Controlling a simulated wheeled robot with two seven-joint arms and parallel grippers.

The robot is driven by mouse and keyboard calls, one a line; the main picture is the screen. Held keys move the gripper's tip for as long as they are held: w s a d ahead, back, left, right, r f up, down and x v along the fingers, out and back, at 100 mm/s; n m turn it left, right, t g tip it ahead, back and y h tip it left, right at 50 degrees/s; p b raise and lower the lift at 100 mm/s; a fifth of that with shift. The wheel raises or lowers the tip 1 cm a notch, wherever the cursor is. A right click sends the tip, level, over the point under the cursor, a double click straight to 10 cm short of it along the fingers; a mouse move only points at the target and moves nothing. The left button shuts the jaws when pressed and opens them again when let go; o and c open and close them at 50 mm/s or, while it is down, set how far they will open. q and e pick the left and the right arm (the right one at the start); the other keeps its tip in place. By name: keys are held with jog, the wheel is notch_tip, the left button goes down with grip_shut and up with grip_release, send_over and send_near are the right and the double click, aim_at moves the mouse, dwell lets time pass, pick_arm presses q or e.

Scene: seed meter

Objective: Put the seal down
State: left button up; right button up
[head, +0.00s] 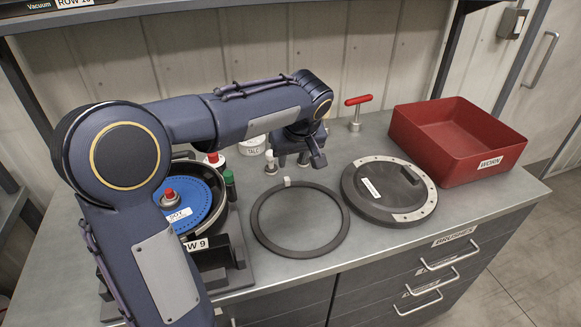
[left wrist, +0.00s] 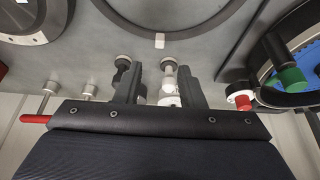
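The seal is a thin dark ring (head: 301,254) with a small pale tab (head: 287,181) on its far edge. It lies flat on the grey counter, between the seed meter and a round cover. In the left wrist view, part of the seal (left wrist: 187,33) and its tab (left wrist: 159,41) show at the top. My left gripper (head: 302,162) is just beyond the seal's far edge, apart from it. In the left wrist view, its two fingers (left wrist: 158,88) are spread, with no seal between them. My right gripper is not in view.
The seed meter with a blue disc (head: 196,196) stands left, partly behind my left arm. The dark cover (head: 377,204) lies right of the seal. A red bin marked WORN (head: 451,153) is at the right. A red T-handle (head: 357,100) and small knobs stand behind.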

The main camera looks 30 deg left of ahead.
pick_arm(q)
jog(key=s+d+f+m+t+h, duration=0.1)
jog(key=s+d+f+m+h, duration=0.1)
jog(key=s, duration=1)
jog(key=s+d+f+m+t+h, duration=0.1)
jog(key=s+d+f+m+h, duration=0.2)
jog(key=s, duration=1)
jog(key=d+m+h, duration=0.2)
jog(key=d+m, duration=0.1)
jog(key=d, duration=0.2)
jog(key=shift+d+t+p, duration=0.3)
jog(key=shift+d+t, duration=0.1)
